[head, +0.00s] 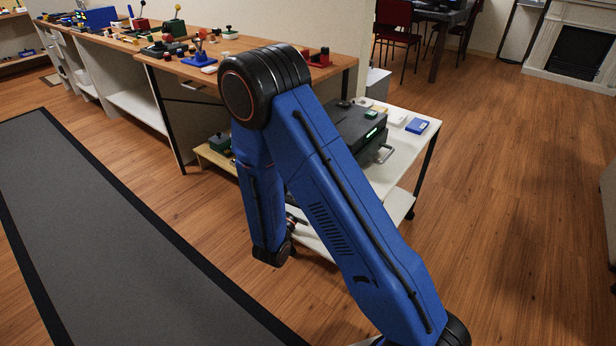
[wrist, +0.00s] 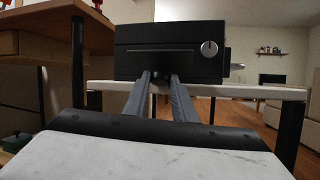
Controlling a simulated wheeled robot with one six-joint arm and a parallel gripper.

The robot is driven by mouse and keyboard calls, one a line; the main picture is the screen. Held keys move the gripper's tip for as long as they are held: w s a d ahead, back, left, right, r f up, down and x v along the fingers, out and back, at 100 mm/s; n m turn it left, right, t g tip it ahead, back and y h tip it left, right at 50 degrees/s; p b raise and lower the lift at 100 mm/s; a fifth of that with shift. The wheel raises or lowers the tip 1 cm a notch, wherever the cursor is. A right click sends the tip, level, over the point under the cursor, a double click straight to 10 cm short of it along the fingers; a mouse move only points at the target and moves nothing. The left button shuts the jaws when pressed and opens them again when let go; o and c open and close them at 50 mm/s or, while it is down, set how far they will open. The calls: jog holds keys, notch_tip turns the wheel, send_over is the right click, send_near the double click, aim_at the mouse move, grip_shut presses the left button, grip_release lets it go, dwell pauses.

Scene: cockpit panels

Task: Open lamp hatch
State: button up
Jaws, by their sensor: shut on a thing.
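A dark grey box (head: 362,130) with a small green-lit patch on top stands on a white cart; a metal handle (head: 385,153) sticks out from its right side. In the wrist view the box's black front (wrist: 170,50) is straight ahead, with a thin horizontal line across it and a round silver knob (wrist: 209,48) at right. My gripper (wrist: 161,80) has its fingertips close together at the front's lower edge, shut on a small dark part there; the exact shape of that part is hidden. In the head view my arm hides the gripper. I see no clear gap at the hatch front.
The white cart top (head: 410,150) also holds a blue box (head: 417,126) at its right. A wooden workbench (head: 250,45) with many small coloured items stands behind and left. A grey mat (head: 90,220) lies at left. The wooden floor at right is clear.

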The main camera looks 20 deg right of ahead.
jog(key=o, duration=1)
jog(key=shift+o, duration=0.2)
jog(key=shift+a, duration=0.1)
jog(key=v, duration=1.7)
jog(key=shift+s, duration=0.15)
